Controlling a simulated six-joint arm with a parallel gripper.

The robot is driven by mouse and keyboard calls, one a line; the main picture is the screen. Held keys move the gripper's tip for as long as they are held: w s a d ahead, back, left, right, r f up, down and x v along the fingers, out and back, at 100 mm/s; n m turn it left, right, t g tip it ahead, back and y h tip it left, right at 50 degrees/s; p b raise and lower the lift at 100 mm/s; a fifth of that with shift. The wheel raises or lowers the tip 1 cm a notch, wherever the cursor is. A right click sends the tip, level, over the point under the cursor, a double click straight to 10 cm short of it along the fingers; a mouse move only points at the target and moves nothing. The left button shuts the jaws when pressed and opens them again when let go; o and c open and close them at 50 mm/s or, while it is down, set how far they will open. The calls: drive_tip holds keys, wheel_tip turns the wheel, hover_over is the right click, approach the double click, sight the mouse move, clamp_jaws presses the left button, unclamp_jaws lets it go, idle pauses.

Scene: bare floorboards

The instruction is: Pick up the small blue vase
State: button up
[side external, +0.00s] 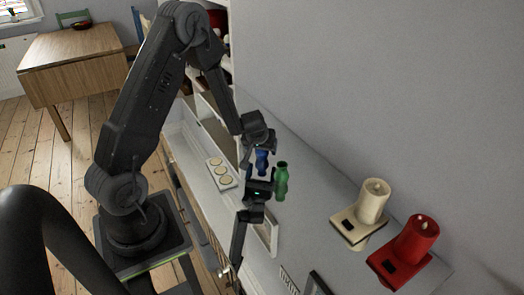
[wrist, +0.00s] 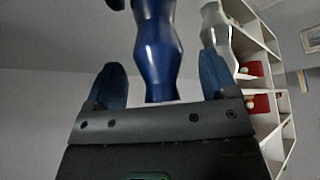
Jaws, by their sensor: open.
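The small blue vase (side external: 262,161) stands on the pale top of a long low cabinet. My gripper (side external: 259,152) is at it, and dark gripper parts hide some of it in the side view. In the wrist view the blue vase (wrist: 160,45) is large and lies between the two fingers of my gripper (wrist: 160,78). The fingers are apart, with a gap showing on each side of the vase. Whether either finger touches it cannot be told.
A green vase (side external: 281,182) stands close to the right of the blue one. A cream candle (side external: 374,202) and a red candle (side external: 416,240) are further right. A wall runs behind.

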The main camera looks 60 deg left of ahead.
drive_tip(key=shift+w+a+f, duration=0.25)
drive_tip(key=shift+f, duration=0.3)
drive_tip(key=shift+c, duration=0.3)
drive_tip(key=c, duration=0.9)
drive_tip(key=shift+r, duration=0.1)
drive_tip(key=shift+c, duration=0.2)
drive_tip(key=shift+r, duration=0.4)
drive_tip(key=r, duration=0.3)
drive_tip(key=shift+s+a+r, duration=0.3)
drive_tip(key=shift+s+r, duration=0.05)
drive_tip(key=shift+r, duration=0.05)
drive_tip(key=s+a+r, duration=0.6)
drive_tip(key=s, duration=0.3)
drive_tip(key=shift+r, duration=0.15)
